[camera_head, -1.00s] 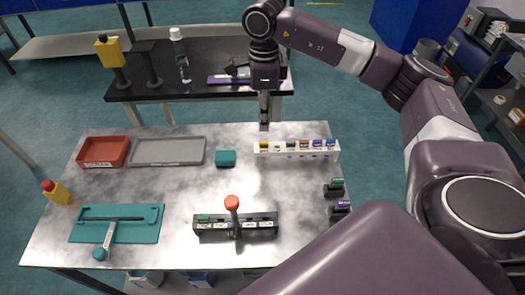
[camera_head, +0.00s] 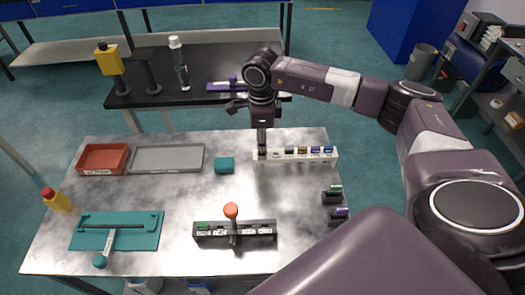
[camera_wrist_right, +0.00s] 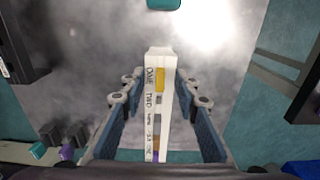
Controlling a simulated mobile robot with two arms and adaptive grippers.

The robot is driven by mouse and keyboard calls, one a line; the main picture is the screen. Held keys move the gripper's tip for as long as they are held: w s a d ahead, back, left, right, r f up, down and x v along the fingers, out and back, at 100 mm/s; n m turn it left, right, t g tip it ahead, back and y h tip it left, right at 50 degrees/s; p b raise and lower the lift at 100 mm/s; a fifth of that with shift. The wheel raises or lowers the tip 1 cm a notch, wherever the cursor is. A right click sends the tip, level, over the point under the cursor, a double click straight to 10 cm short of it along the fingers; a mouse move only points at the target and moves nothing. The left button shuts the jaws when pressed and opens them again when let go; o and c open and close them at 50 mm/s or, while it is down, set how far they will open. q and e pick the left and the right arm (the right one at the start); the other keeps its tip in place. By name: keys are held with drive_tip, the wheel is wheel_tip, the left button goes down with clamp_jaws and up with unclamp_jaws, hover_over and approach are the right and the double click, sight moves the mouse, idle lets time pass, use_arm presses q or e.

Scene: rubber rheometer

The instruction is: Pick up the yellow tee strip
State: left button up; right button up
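The white rack (camera_head: 325,160) stands at the back right of the grey table and holds several small coloured strips in a row. The yellow tee strip (camera_wrist_right: 160,79) sits at one end of the rack in the right wrist view; in the head view my gripper hides it. My right gripper (camera_head: 262,148) points down over the rack's left end. In the right wrist view its two fingers (camera_wrist_right: 161,92) are spread on either side of the rack, apart from the yellow strip, with nothing held. My left gripper is not in view.
A grey tray (camera_head: 167,158) and red tray (camera_head: 103,159) lie further left. A dark holder with a red-knobbed lever (camera_head: 231,211) stands in front. Two small dark pieces (camera_head: 333,195) lie near the right edge.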

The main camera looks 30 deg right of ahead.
clamp_jaws()
wheel_tip(320, 180, up, 20)
drive_tip(key=b, duration=0.2)
idle(0.6)
